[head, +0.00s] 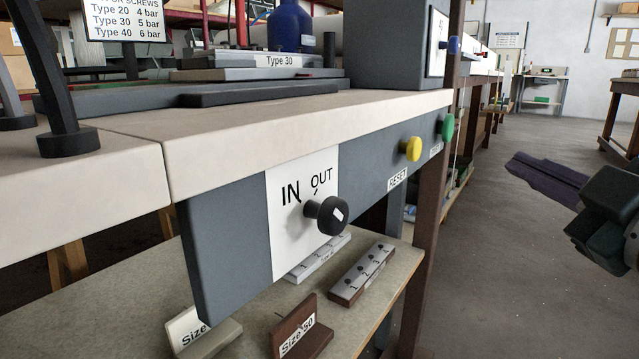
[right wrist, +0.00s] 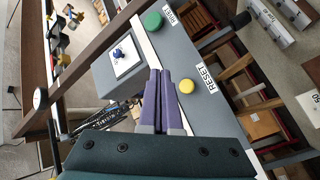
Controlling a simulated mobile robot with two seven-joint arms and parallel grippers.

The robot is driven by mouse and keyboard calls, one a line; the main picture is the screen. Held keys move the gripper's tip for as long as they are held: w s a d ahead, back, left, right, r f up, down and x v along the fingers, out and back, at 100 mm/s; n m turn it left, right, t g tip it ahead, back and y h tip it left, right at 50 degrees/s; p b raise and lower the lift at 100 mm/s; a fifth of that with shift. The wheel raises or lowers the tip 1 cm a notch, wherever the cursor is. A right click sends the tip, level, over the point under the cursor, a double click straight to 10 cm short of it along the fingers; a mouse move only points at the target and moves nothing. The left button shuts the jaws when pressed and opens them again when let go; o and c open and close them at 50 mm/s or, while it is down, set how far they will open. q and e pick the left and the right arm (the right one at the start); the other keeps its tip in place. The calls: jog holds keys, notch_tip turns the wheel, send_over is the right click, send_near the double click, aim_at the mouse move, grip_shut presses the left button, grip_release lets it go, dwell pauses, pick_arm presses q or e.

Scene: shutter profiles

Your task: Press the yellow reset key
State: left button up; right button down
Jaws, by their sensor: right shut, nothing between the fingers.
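The yellow reset key (head: 411,149) is a round button on the grey front panel under the bench top, above a label reading RESET (head: 397,180). My right gripper (head: 512,165), with purple fingers, is at the right of the head view, apart from the panel and pointing left toward it. Its fingers are shut and empty. In the right wrist view the yellow key (right wrist: 186,86) shows just right of the purple fingertips (right wrist: 160,74). The RESET label (right wrist: 208,79) is beyond it. My left gripper is not in view.
A green button (head: 445,127) sits right of the yellow key. A black knob (head: 328,214) on the IN/OUT plate (head: 288,240) juts out to the left. A blue knob (head: 454,46) is on the box above. Open floor (head: 500,270) lies in front of the bench.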

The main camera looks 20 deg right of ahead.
aim_at(410, 149)
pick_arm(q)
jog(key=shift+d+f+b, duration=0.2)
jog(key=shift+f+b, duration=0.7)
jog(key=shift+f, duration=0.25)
pick_arm(e)
jog(key=w+a, duration=0.5)
jog(key=w, duration=0.1)
jog(key=shift+w, duration=0.3)
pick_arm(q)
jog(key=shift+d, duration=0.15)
pick_arm(e)
jog(key=shift+a+r, duration=0.1)
dwell(0.7)
dwell(0.4)
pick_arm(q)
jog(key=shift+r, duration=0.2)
pick_arm(e)
jog(key=shift+w+a, duration=0.25)
jog(key=shift+w, duration=0.05)
